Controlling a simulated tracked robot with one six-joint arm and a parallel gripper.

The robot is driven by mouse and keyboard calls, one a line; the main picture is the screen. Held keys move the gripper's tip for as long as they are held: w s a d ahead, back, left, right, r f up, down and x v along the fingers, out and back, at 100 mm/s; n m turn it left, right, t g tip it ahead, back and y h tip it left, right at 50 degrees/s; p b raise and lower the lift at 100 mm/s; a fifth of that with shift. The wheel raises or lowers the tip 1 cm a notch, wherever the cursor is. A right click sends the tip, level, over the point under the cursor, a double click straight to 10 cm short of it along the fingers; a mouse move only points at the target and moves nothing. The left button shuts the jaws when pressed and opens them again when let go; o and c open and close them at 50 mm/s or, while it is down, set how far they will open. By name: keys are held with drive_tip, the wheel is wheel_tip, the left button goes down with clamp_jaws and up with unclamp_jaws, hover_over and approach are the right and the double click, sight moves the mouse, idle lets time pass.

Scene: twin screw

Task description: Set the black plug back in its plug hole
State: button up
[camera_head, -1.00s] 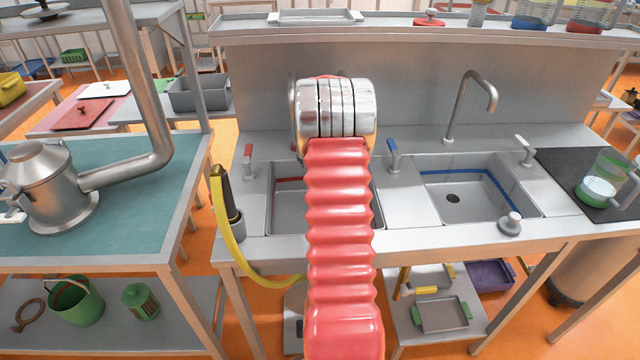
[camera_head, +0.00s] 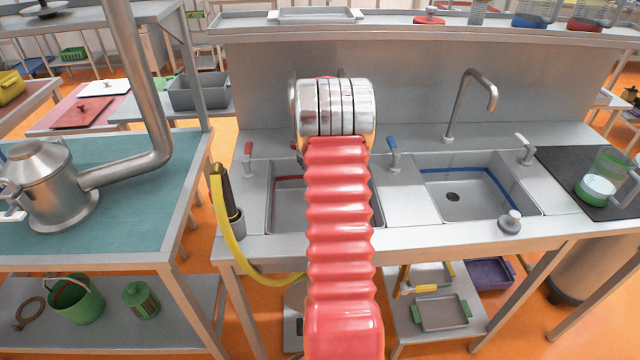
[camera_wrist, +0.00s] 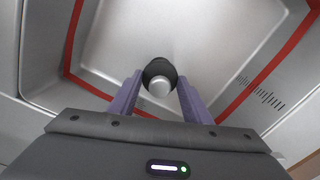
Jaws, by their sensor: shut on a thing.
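In the wrist view my gripper (camera_wrist: 159,100) points down into the sink basin with the red line (camera_wrist: 258,82). Its two purple fingers are shut on the black plug (camera_wrist: 159,67), a dark disc with a pale round knob between the fingertips. The plug hole of this basin does not show; the plug and fingers may hide it. I cannot tell whether the plug touches the basin floor. In the head view my red arm and its silver wrist cover the middle of this left basin (camera_head: 288,205), and the gripper is hidden.
The right basin (camera_head: 480,205) has a blue line and an open dark drain hole (camera_head: 452,197). A plug with a pale knob (camera_head: 511,221) lies on its front rim. A tall tap (camera_head: 470,100) stands behind. A yellow hose (camera_head: 228,225) hangs at the counter's left end.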

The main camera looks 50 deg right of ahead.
drive_tip(key=shift+f, duration=2.2)
idle(0.7)
drive_tip(key=o, duration=1.2)
drive_tip(key=shift+o, duration=0.8)
drive_tip(key=o, duration=0.4)
drive_tip(key=shift+r, duration=3.45)
